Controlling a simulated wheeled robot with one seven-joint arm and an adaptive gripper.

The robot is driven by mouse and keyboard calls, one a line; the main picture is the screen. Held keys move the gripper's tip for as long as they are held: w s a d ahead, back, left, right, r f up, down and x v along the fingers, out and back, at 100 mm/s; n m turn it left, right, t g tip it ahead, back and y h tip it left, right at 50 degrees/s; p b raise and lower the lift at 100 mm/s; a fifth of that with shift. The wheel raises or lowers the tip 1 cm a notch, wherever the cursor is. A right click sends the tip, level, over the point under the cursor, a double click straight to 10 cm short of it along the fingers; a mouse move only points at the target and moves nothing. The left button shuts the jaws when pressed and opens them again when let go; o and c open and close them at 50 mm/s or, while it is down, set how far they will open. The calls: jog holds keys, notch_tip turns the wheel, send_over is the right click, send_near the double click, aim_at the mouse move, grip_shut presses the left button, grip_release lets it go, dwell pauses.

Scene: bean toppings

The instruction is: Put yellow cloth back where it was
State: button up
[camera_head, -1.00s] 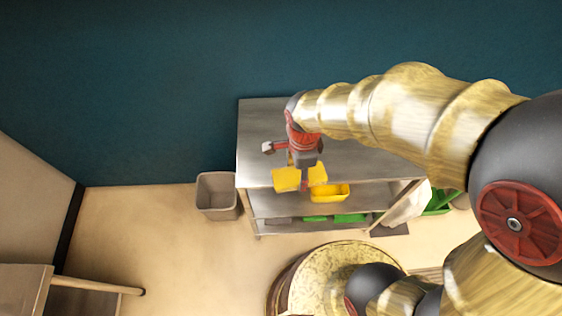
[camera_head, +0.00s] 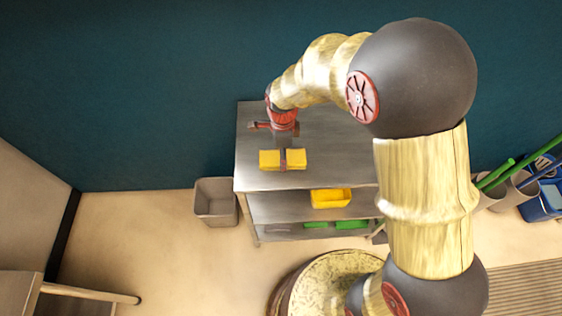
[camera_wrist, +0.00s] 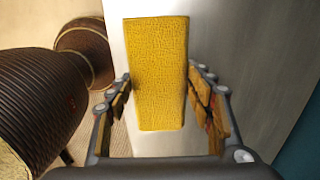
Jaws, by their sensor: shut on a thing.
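The yellow cloth (camera_head: 268,161) is a thick folded block. My gripper (camera_head: 283,157) is shut on it, pointing down, at the front left part of the steel table's top (camera_head: 330,160). In the wrist view the cloth (camera_wrist: 158,70) stands between the two fingers of my gripper (camera_wrist: 160,95), with the grey table surface behind it. I cannot tell whether the cloth touches the tabletop or hangs just above it.
A yellow bin (camera_head: 331,198) stands on the shelf below, with green items (camera_head: 350,224) lower down. A grey waste bin (camera_head: 215,202) stands left of the table. The tabletop right of the cloth looks mostly clear.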

jog(key=shift+w+a+f, duration=0.15)
jog(key=shift+w+f, duration=0.4)
jog(key=shift+f, duration=0.2)
jog(key=shift+f+b, duration=0.75)
jog(key=shift+f, duration=0.6)
jog(key=shift+f, duration=0.15)
jog(key=o, duration=1.1)
notch_tip(320, 180, up, 12)
jog(key=p, duration=0.3)
jog(key=shift+r, duration=0.25)
